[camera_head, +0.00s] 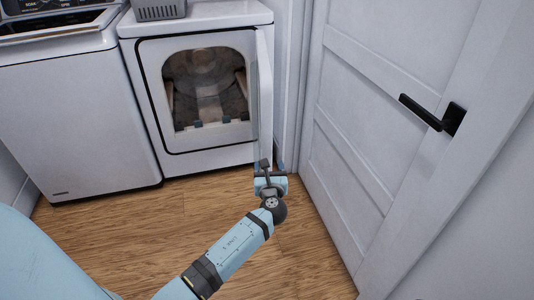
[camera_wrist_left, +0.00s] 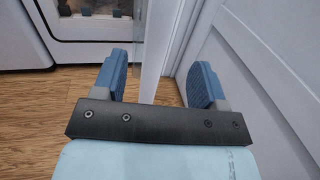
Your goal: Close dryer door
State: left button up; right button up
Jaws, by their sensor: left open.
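The white dryer (camera_head: 200,90) stands at the back with its front opening exposed, and the drum shows inside. Its door (camera_head: 264,85) is swung open on the right side of the opening and appears nearly edge-on. My left gripper (camera_head: 268,170) is at the lower end of the door, above the floor. In the left wrist view, the gripper (camera_wrist_left: 157,84) is open, with its blue fingers apart. The dryer door (camera_wrist_left: 153,45) shows as a pale upright panel between the fingers, closer to the left one; I cannot tell whether they touch. My right gripper is not in view.
A white washer (camera_head: 75,110) stands left of the dryer. A grey basket (camera_head: 158,9) sits on the dryer. A white room door (camera_head: 375,110) with a black handle (camera_head: 435,115) is close on the right. The wooden floor (camera_head: 130,235) in front is clear.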

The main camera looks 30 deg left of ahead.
aim_at(267, 150)
pick_arm(q)
jog(key=b+x, duration=0.2)
jog(key=x, duration=0.6)
jog(key=shift+f, duration=0.1)
jog(key=shift+w+a+b, duration=0.35)
jog(key=shift+w+a, duration=0.1)
jog(key=shift+w, duration=0.1)
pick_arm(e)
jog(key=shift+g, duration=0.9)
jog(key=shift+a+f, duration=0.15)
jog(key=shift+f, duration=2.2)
